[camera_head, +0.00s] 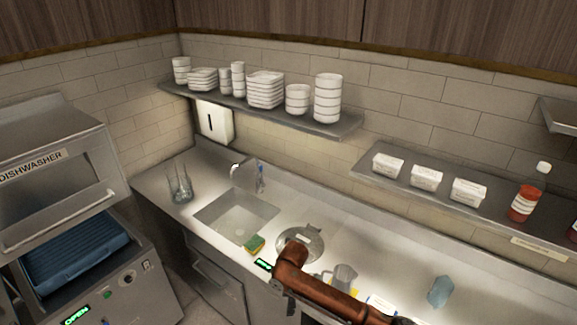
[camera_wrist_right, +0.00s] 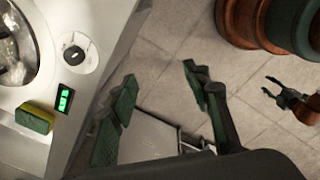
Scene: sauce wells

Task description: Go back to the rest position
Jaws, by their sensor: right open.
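My right gripper (camera_wrist_right: 160,90) shows in the right wrist view with its two green-padded fingers spread apart. Nothing is between them but tiled floor and part of a pale surface below. It is beyond the counter's front edge. In the head view my brown right arm crosses the bottom middle, and its gripper is not clearly visible there. My left gripper (camera_wrist_right: 270,87) is at the right of the right wrist view, small, with its dark fingers apart and empty, over the floor.
A green-yellow sponge (camera_head: 254,243), round lidded well (camera_head: 300,246) and clear jug (camera_head: 344,277) are on the counter near my right arm. A blue cloth-like item (camera_head: 440,292) lies farther right. The sink (camera_head: 236,217) and open dishwasher (camera_head: 60,180) are left. Floor (camera_wrist_right: 185,35) is clear.

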